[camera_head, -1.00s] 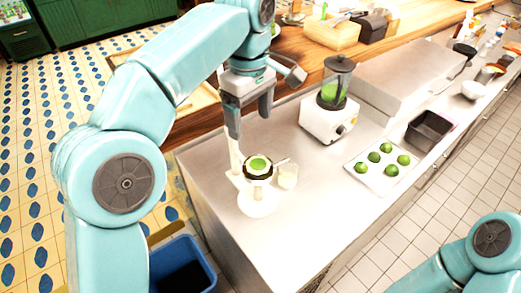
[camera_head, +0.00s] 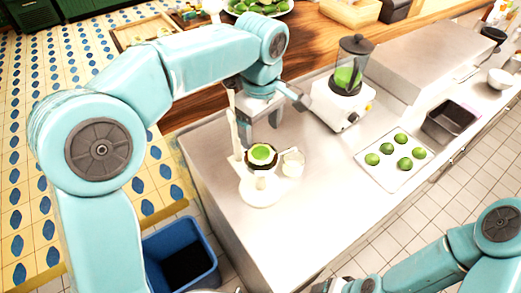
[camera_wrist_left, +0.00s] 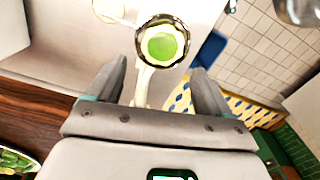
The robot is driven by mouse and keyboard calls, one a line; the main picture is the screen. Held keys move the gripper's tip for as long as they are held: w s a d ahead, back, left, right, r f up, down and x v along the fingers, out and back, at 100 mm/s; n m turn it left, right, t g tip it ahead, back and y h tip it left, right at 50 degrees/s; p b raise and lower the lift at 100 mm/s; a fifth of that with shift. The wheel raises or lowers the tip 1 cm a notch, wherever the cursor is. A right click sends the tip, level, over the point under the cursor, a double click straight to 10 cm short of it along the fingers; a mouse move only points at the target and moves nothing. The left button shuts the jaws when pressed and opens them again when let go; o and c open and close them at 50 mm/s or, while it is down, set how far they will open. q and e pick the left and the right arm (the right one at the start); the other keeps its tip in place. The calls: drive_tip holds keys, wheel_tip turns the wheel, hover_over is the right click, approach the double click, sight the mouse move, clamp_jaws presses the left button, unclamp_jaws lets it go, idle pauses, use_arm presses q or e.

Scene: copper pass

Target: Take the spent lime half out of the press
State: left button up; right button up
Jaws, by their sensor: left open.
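The lime half (camera_head: 262,154) is pale green and sits in the dark-rimmed cup of the white press (camera_head: 262,190), at the counter's near left. In the left wrist view the lime half (camera_wrist_left: 162,44) lies in the cup, just beyond my fingertips. My left gripper (camera_head: 258,136) is open and empty, close above and behind the press, its fingers pointing down. In the left wrist view its two fingers (camera_wrist_left: 160,76) stand apart, with the press handle (camera_wrist_left: 143,86) showing between them. My right gripper (camera_head: 345,285) is partly cut off at the bottom edge; its jaws are unclear.
A small clear glass (camera_head: 293,163) stands right beside the press. A blender (camera_head: 347,95) is behind it. A white tray (camera_head: 383,180) holds several limes. A dark container (camera_head: 450,120) is further right. A blue bin (camera_head: 205,265) stands below the counter's left end. The front counter is clear.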

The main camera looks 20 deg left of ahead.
sight(260, 147)
use_arm(q)
drive_tip(key=shift+s+f, duration=0.2)
drive_tip(key=shift+s, duration=0.05)
drive_tip(key=f, duration=0.2)
drive_tip(key=f+p, duration=0.1)
drive_tip(key=f, duration=0.2)
drive_tip(key=shift+w+a, duration=0.1)
drive_tip(key=shift+w, duration=0.1)
drive_tip(key=shift+s+a+f, duration=0.1)
drive_tip(key=shift+f, duration=0.05)
drive_tip(key=shift+s+d, duration=0.15)
drive_tip(key=shift+d, duration=0.05)
drive_tip(key=shift+w, duration=0.25)
drive_tip(key=c, duration=0.8)
drive_tip(key=shift+s+a, duration=0.15)
